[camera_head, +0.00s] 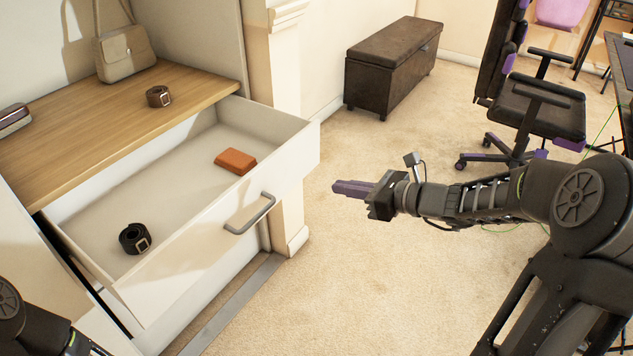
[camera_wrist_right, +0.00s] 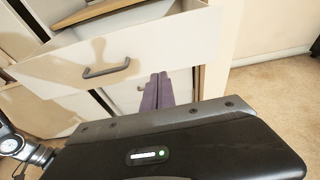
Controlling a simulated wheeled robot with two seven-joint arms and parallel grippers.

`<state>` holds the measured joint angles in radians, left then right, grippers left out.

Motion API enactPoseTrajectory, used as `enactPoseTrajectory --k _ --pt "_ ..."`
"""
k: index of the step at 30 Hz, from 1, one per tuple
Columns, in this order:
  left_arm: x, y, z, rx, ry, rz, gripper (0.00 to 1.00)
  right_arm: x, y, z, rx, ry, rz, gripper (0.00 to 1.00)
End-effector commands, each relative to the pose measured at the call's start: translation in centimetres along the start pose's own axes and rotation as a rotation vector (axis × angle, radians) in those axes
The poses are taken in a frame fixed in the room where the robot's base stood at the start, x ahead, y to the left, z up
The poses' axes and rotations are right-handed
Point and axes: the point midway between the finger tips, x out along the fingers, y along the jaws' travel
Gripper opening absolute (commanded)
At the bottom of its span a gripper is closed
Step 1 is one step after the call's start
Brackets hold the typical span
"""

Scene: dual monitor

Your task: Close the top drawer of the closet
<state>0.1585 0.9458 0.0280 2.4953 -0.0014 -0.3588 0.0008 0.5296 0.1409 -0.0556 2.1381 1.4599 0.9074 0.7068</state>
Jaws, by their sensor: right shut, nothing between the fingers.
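The white top drawer (camera_head: 190,237) of the closet stands pulled out, with a grey bar handle (camera_head: 250,214) on its front. A rolled black belt (camera_head: 134,238) and an orange-brown wallet (camera_head: 235,161) lie inside it. My right gripper (camera_head: 337,187) is shut and empty, out to the right of the drawer front, with a gap between them. In the right wrist view, the purple fingers (camera_wrist_right: 155,92) are together, and the drawer front (camera_wrist_right: 145,50) and its handle (camera_wrist_right: 107,70) show beyond them. My left gripper is out of view; only part of that arm shows at lower left.
The wooden closet top (camera_head: 110,110) carries a handbag (camera_head: 125,52), a rolled brown belt (camera_head: 158,96) and a small case (camera_head: 14,119). A dark storage bench (camera_head: 392,65) and an office chair (camera_head: 535,105) stand farther back. The carpet before the drawer is clear.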

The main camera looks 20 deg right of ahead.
Motion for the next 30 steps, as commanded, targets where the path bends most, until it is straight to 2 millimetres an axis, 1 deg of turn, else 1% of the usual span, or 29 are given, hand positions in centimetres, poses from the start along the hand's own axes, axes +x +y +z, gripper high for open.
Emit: enactPoseTrajectory --k 5,8,18,21,25,30 --pt "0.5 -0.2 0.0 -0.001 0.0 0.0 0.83 1.8 0.1 -0.2 0.0 0.0 0.005 0.0" --pt "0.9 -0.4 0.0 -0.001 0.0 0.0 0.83 3.4 0.1 -0.3 0.0 0.0 0.005 0.0" --pt "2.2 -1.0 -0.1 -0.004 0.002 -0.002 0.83 10.2 0.2 -0.3 -0.001 0.0 0.006 0.0" --pt "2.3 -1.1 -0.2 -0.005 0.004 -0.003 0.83 11.7 0.2 0.4 -0.002 0.0 0.004 0.0" --pt "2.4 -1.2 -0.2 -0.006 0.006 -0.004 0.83 12.9 0.1 0.9 -0.001 0.0 0.003 0.0" --pt "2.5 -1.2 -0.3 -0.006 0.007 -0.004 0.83 13.6 0.1 1.1 0.0 0.001 0.002 0.0"
